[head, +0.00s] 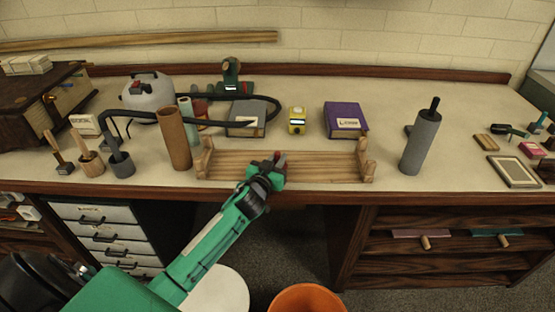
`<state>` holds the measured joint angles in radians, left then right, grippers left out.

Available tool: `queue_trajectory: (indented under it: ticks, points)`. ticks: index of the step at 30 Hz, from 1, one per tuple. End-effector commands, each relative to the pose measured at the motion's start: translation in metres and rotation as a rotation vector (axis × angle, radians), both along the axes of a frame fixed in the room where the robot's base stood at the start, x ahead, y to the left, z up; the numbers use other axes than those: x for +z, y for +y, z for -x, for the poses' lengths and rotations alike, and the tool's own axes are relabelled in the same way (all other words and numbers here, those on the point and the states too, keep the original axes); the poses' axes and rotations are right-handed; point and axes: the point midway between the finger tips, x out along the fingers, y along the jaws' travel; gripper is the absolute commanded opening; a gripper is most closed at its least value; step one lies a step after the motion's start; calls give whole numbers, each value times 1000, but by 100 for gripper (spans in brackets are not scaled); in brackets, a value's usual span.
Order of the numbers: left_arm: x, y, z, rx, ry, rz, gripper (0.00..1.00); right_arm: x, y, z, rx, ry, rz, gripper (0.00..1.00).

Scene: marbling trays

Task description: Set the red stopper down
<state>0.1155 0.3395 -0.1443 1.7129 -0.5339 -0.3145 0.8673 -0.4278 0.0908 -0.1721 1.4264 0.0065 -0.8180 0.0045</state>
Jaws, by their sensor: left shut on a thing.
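My left gripper (271,172) is over the front of the workbench, just before the wooden rack. It is shut on the red stopper (281,158), a small red piece that shows at its fingertips and is partly hidden by the jaws. I cannot tell whether the stopper touches the rack or is held above it. The wooden rack (325,171) is long and low with raised ends, and it lies along the front of the bench. My right gripper is not in view.
A brown cylinder (173,139) stands left of the rack and a grey cylinder (419,143) stands right of it. A purple box (345,117) and a yellow device (297,120) are behind it. An orange bucket (306,298) is below. Bare benchtop (385,110) shows at the right.

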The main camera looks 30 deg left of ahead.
Motion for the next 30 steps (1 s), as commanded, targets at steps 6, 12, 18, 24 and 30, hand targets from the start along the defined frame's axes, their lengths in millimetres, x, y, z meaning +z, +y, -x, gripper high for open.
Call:
queue_trajectory:
  ticks: [6,12,18,24,30]
  points:
    - [0,0,0,0,0,0,0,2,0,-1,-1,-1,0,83]
    - [0,0,0,0,0,0,0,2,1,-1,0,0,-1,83]
    - [-3,0,0,0,0,1,0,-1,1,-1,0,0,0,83]
    - [-8,0,0,0,0,1,0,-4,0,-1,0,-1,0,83]
    - [-8,0,0,0,0,1,31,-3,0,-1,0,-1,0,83]
